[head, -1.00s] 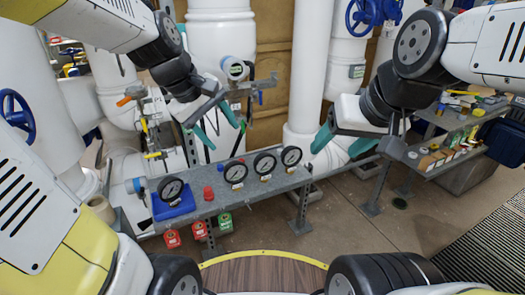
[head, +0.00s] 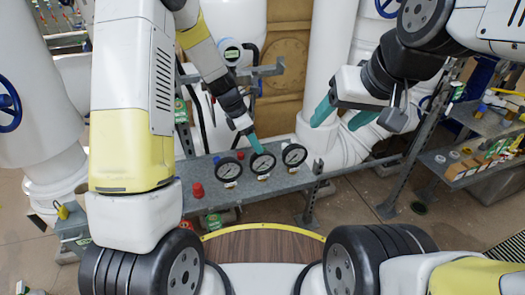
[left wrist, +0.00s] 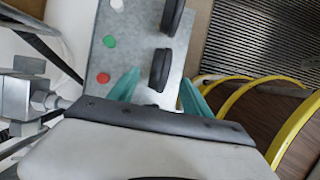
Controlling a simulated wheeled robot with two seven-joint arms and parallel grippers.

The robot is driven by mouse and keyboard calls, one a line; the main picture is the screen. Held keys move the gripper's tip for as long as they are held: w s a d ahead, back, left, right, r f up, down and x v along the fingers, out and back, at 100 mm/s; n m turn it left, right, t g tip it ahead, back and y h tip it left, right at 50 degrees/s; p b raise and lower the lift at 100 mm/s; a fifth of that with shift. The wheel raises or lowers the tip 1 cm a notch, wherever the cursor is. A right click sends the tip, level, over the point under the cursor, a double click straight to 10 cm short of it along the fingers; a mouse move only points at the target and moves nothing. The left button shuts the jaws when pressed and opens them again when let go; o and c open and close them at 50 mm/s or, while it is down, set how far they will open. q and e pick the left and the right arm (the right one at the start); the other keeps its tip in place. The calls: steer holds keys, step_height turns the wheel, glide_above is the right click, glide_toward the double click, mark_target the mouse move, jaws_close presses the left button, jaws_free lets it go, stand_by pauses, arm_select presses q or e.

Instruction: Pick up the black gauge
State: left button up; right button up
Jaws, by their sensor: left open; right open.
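Three black-rimmed gauges with white dials stand in a row on the grey shelf (head: 305,179): a left one (head: 229,169), a middle one (head: 263,165) and a right one (head: 294,155). My left gripper (head: 254,144) is open just above and behind the middle gauge, partly hidden by its own arm. In the left wrist view its teal fingers (left wrist: 159,80) are spread, with one black gauge (left wrist: 160,68) between and just beyond the tips, and another gauge (left wrist: 172,18) farther off. My right gripper (head: 338,118) is open and empty, right of the shelf.
A red cap (head: 198,190) stands on the shelf left of the gauges. The left wrist view shows a red (left wrist: 103,78) and a green round piece (left wrist: 109,41) beside the gauges. White pipes (head: 332,60) rise behind. A side rack (head: 475,165) with small items stands at right.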

mark_target(262, 155)
arm_select(q)
steer(key=x, duration=0.7)
steer(key=shift+f, duration=0.3)
jaws_close()
steer(key=shift+d+r, duration=0.1)
steer(key=shift+r, duration=0.4)
steer(key=r, duration=0.3)
steer(key=shift+s, duration=0.25)
steer(key=s+a+r, duration=0.1)
steer(key=s+a, duration=0.2)
steer(key=s, duration=1.2)
steer(key=shift+a, duration=0.1)
